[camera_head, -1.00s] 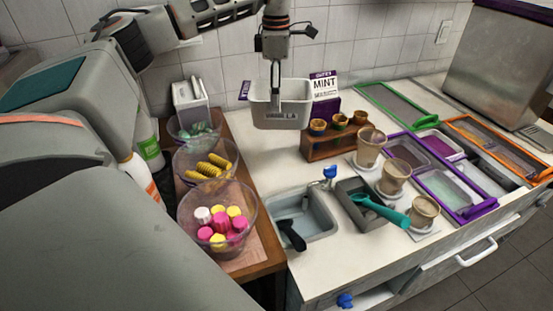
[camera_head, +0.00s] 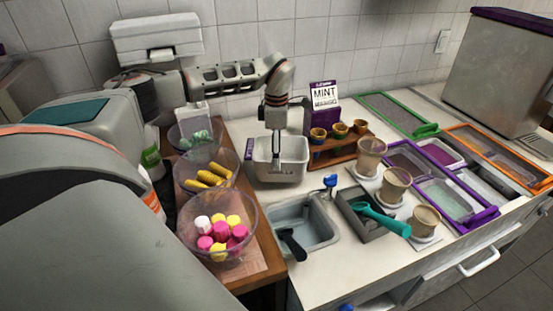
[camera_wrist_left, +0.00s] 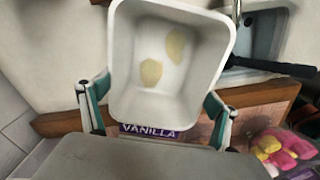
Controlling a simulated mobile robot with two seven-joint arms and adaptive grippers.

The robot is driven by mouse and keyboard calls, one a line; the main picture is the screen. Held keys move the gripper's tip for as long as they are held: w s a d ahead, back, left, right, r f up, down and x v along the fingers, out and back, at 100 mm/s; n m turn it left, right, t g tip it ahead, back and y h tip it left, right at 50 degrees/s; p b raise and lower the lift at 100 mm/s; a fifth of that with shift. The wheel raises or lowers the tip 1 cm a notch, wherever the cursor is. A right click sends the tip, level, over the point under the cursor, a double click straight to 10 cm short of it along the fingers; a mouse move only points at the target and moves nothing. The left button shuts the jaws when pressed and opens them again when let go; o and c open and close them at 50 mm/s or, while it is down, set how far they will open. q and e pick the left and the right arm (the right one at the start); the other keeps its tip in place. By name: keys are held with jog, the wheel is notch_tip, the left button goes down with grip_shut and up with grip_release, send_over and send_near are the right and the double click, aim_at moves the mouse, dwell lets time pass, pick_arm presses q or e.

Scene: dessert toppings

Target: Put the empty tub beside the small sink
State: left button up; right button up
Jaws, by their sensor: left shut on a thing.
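The empty tub (camera_head: 291,168) is a pale grey, open-topped box behind the small sink in the head view, upright, low over or on the white counter; I cannot tell if it touches. In the left wrist view the tub (camera_wrist_left: 190,95) shows two yellowish smears inside and a purple VANILLA label. My right gripper is not in view.
Clear bowls of toppings (camera_head: 222,232) stand on a wooden board left of the tub. A wooden cone rack (camera_head: 335,152) and the MINT box (camera_head: 323,97) stand to its right and behind. A grey tray (camera_head: 362,222) with a teal scoop lies right of the sink.

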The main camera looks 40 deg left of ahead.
pick_arm(q)
jog(key=shift+f, duration=1.6)
jog(key=shift+f, duration=0.15)
jog(key=o, duration=1)
jog(key=shift+c, duration=0.2)
notch_tip(320, 180, up, 12)
